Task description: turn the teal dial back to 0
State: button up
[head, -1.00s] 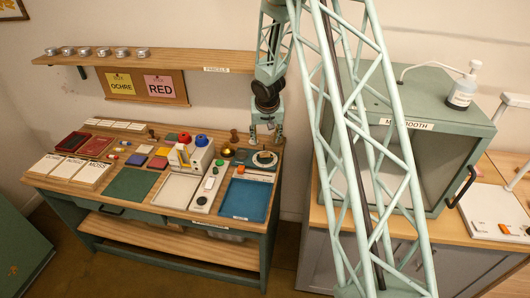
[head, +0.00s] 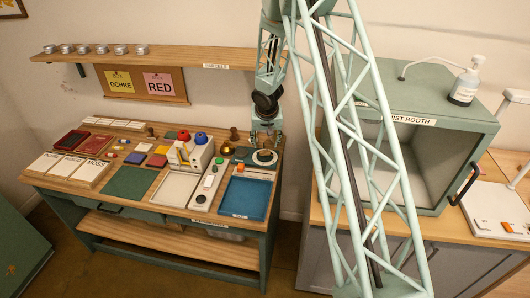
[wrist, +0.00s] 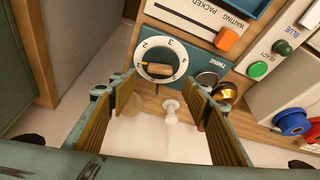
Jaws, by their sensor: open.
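The dial (wrist: 160,60) has a white ring with numbers, 2, 3 and 4 among them, and a dark centre with a wooden bar handle. The bar lies roughly crosswise in the wrist view. It sits on a teal plate marked TWINE (wrist: 205,62). In the head view the dial (head: 265,157) is at the table's back right. My gripper (wrist: 160,92) is open and empty, its fingertips apart on the near side of the dial in the wrist view. In the head view my gripper (head: 266,137) hangs just above and behind the dial. I cannot tell which number the bar points to.
Close to the dial are a brass cup (wrist: 226,93), an orange slider (wrist: 228,38), a green button (wrist: 258,69) and a blue spool (wrist: 290,122). A blue tray (head: 246,197) lies in front. The mist booth (head: 425,95) stands to the right. A shelf (head: 150,54) runs above.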

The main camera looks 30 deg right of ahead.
aim_at(265, 152)
jog(key=shift+b+x, duration=0.85)
jog(key=shift+x, duration=2.9)
jog(key=shift+c, duration=0.7)
jog(key=c, duration=0.7)
